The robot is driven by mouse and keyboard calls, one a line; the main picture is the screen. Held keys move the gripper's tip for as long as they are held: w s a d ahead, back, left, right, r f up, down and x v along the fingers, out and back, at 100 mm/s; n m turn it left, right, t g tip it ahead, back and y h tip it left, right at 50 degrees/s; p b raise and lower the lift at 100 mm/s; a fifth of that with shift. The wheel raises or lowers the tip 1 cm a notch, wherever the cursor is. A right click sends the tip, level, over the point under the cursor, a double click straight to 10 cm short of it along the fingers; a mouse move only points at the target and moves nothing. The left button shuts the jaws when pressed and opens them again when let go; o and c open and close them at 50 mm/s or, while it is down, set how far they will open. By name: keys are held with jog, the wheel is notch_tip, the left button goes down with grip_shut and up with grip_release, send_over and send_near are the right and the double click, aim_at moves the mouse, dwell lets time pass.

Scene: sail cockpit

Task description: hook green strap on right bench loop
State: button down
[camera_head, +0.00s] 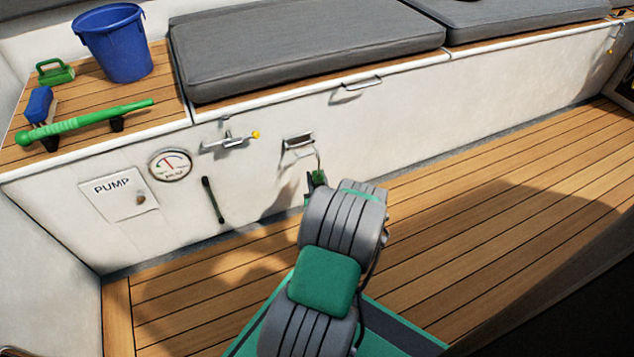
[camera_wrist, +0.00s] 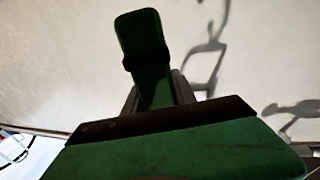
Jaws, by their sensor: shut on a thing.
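My gripper (camera_wrist: 158,95) is shut on a green strap (camera_wrist: 143,38). In the wrist view the strap stands up between the fingers, with a dark band across it, in front of the white bench wall. In the head view my arm reaches to the bench front, and a small green part (camera_head: 318,178) shows at its end; my arm hides most of the gripper. A metal bracket (camera_head: 298,141) with a thin wire loop is on the bench front, just above and left of this green part. I cannot tell whether strap and loop touch.
A latch with a yellow knob (camera_head: 232,141), a round gauge (camera_head: 170,164) and a pump panel (camera_head: 120,193) are on the bench front to the left. A blue bucket (camera_head: 112,43) and a green handle (camera_head: 85,123) rest on top. The wooden floor (camera_head: 480,210) is clear at right.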

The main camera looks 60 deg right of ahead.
jog(key=w+d, duration=0.2)
jog(key=w, duration=0.3)
jog(key=shift+d, duration=0.4)
jog(key=shift+d+f, duration=0.1)
jog(key=shift+f, duration=1.65)
jog(key=c, duration=0.9)
grip_release()
